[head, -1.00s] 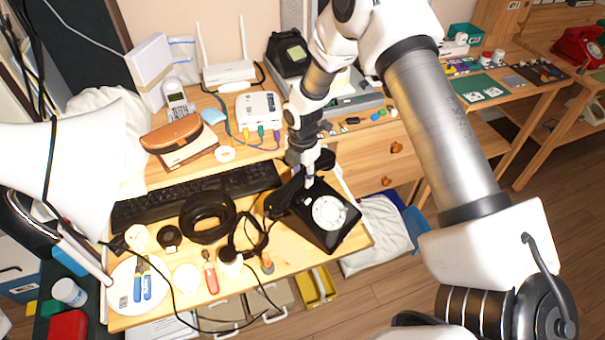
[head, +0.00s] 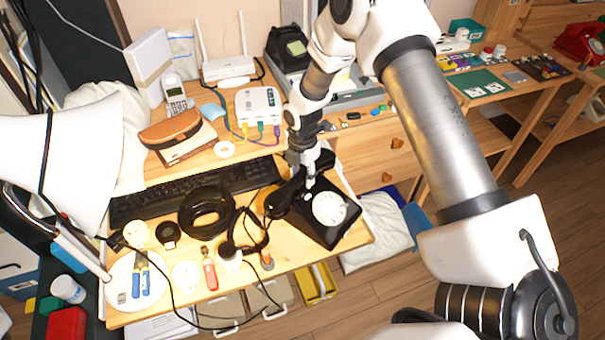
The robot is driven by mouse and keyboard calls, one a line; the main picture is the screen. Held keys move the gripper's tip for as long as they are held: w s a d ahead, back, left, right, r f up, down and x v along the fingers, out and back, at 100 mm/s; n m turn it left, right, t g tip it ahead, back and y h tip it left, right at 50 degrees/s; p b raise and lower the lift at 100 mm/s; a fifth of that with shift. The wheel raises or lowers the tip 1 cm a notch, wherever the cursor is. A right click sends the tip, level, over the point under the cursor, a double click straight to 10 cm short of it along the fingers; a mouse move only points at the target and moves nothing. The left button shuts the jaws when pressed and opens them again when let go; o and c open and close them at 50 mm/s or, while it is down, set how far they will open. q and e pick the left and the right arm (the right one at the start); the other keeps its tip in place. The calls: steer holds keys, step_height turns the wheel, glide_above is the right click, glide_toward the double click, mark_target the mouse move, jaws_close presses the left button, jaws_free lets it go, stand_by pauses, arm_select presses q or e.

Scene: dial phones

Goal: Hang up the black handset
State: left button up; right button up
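The black dial phone (head: 340,231) with a white dial sits at the right end of the wooden desk. My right gripper (head: 309,184) reaches down from above to the phone's upper left side. A dark elongated shape, which looks like the black handset (head: 284,196), lies at the gripper's left, by the phone's back left edge. The gripper's fingers overlap dark parts, so I cannot tell whether they are shut on the handset or whether it rests on the cradle. A black cord (head: 246,236) loops on the desk left of the phone. My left gripper is not in view.
A white router (head: 258,103) stands behind. A lamp shade (head: 45,150) fills the left side.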

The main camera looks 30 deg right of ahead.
steer(key=shift+o, duration=0.5)
step_height(320, 180, up, 12)
steer(key=shift+s, duration=0.1)
stand_by(0.5)
